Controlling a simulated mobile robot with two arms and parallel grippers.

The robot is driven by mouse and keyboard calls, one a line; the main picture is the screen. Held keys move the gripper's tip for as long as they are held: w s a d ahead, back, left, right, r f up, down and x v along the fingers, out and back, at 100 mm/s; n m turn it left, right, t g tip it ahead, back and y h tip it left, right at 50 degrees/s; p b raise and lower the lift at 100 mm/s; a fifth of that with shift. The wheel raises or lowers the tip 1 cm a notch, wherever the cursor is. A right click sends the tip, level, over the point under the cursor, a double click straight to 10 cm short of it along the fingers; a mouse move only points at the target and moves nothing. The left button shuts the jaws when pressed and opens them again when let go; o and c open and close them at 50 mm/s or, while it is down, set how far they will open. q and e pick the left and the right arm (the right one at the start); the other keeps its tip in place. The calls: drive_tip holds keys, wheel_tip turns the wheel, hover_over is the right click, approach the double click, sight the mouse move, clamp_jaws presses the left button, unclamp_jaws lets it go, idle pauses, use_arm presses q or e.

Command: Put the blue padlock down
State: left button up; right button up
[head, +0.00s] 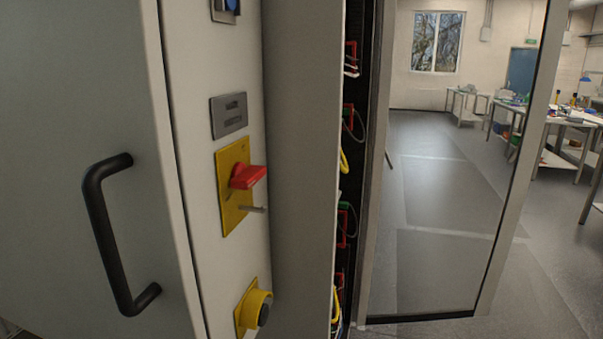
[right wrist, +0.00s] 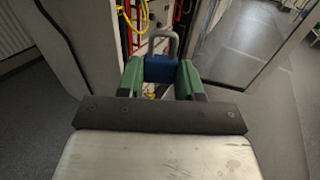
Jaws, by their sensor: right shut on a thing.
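The blue padlock (right wrist: 160,69) with its grey shackle pointing up is in the right wrist view. My right gripper (right wrist: 161,78) is shut on the padlock body between its two green fingers. The padlock is held in front of the open cabinet. Neither the padlock nor my right gripper shows in the head view. My left gripper is in neither view.
In the head view, a grey cabinet with a black handle (head: 103,235) stands at the left. Its panel has a red rotary switch (head: 247,176) on a yellow plate and a yellow-ringed button (head: 256,309). A glass door (head: 440,200) stands open. Workbenches (head: 570,122) are far right.

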drive_tip(key=shift+a+r+m+t+h, duration=0.15)
drive_tip(key=shift+a+m+h, duration=0.55)
drive_tip(key=shift+a+h, duration=0.5)
drive_tip(key=shift+a+r+m+t+h, duration=0.15)
drive_tip(key=shift+a+m+h, duration=0.55)
drive_tip(key=shift+a+h, duration=0.5)
drive_tip(key=shift+a+f, duration=0.15)
drive_tip(key=shift+w, duration=0.1)
